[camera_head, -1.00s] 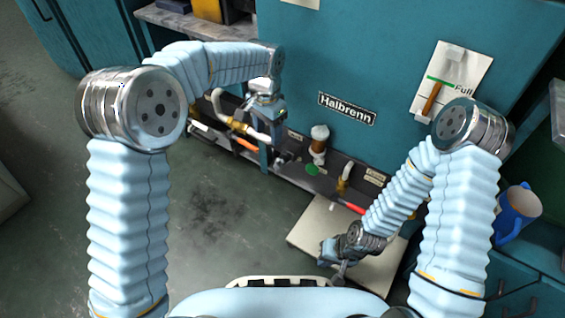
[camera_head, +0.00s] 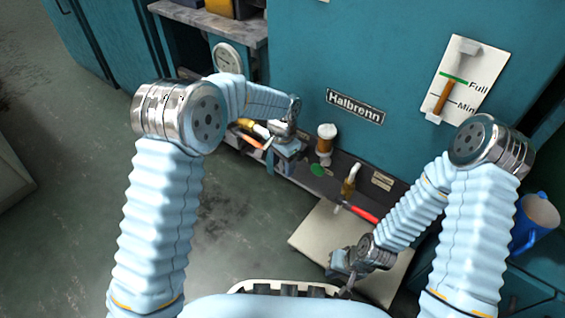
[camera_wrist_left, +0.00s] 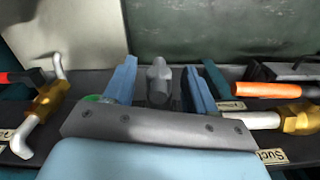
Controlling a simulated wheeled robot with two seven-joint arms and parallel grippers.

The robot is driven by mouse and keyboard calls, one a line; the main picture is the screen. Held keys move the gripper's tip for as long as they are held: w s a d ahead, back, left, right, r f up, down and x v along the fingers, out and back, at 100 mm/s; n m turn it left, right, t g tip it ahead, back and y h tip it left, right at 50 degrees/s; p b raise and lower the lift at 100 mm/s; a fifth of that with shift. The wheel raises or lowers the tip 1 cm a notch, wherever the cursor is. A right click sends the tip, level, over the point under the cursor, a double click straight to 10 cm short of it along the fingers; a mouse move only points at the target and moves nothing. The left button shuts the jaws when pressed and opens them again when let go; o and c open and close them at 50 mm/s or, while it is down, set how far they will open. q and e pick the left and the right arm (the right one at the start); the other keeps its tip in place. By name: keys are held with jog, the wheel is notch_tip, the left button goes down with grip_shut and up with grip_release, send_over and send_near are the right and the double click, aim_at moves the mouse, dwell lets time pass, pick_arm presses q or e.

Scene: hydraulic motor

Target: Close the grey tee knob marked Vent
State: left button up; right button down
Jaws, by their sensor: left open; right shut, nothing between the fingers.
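The grey tee knob (camera_wrist_left: 158,84) stands on the dark ledge in the left wrist view, between the two blue fingers of my left gripper (camera_wrist_left: 160,72). The fingers are open, one on each side, with a visible gap to the knob. I cannot read a Vent label. In the head view my left gripper (camera_head: 284,158) is low over the ledge at the foot of the teal cabinet, and it and its wrist hide the knob. My right gripper (camera_head: 345,280) is shut and empty, above the pale board on the floor.
Valves with an orange handle (camera_wrist_left: 268,90) and a red-orange handle (camera_wrist_left: 18,77) flank the knob. A brown-and-white capped fitting (camera_head: 325,140), a green disc (camera_head: 317,170) and a red-handled valve (camera_head: 362,214) sit farther right. A blue jug (camera_head: 535,222) stands at far right.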

pick_arm(q)
jog(key=c, duration=1)
jog(key=shift+s+d+t+y, duration=0.1)
jog(key=shift+d+t+y, duration=0.1)
jog(key=shift+t+y, duration=0.35)
jog(key=shift+d+f+t+y+b, duration=0.15)
jog(key=shift+t+y+b, duration=0.35)
jog(key=shift+y, duration=0.65)
jog(key=shift+t+y, duration=0.35)
jog(key=shift+y, duration=0.35)
